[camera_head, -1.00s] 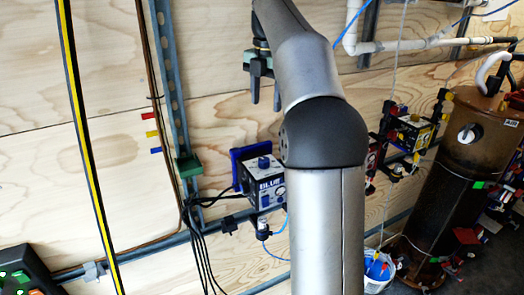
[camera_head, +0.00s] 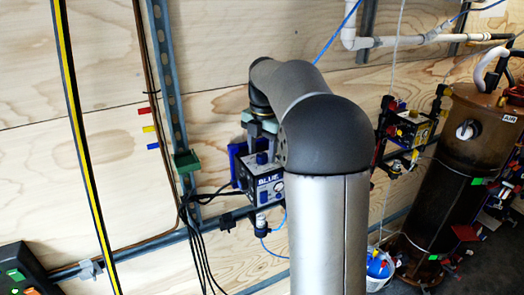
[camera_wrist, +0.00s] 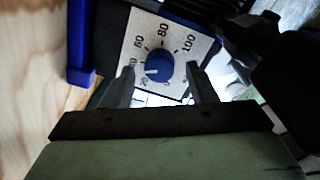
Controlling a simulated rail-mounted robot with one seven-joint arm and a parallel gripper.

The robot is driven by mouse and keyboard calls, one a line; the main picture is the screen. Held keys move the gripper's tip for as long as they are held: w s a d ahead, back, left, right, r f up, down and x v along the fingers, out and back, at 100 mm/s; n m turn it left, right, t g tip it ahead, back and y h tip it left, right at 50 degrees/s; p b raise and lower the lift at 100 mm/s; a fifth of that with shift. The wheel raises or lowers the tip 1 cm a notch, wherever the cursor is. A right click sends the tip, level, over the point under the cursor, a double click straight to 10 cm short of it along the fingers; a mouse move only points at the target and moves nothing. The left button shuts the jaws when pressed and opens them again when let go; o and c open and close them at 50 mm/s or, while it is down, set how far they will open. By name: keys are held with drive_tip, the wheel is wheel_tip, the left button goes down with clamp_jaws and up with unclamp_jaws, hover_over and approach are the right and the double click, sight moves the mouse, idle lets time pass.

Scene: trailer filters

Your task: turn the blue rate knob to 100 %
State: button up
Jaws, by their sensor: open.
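The blue rate knob (camera_wrist: 159,66) shows in the wrist view on a white dial plate (camera_wrist: 178,33) marked up to 100. Its white pointer mark faces left, on the low side of the scale near 20. My gripper (camera_wrist: 160,69) is open, with one finger on each side of the knob and gaps showing between them. In the head view the knob (camera_head: 262,158) sits on top of the pump box labelled BLUE (camera_head: 267,188), and my gripper (camera_head: 262,143) is right above it. Whether the fingers touch the knob cannot be told.
A blue bracket (camera_wrist: 80,45) stands left of the dial in the wrist view. Black cables (camera_head: 197,235) hang left of the pump. A yellow pump unit (camera_head: 412,130) and a brown tank (camera_head: 450,160) stand at the right. Plywood wall lies behind.

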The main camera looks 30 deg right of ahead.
drive_tip(key=shift+f, duration=0.3)
drive_tip(key=c, duration=1)
drive_tip(key=shift+o, duration=0.2)
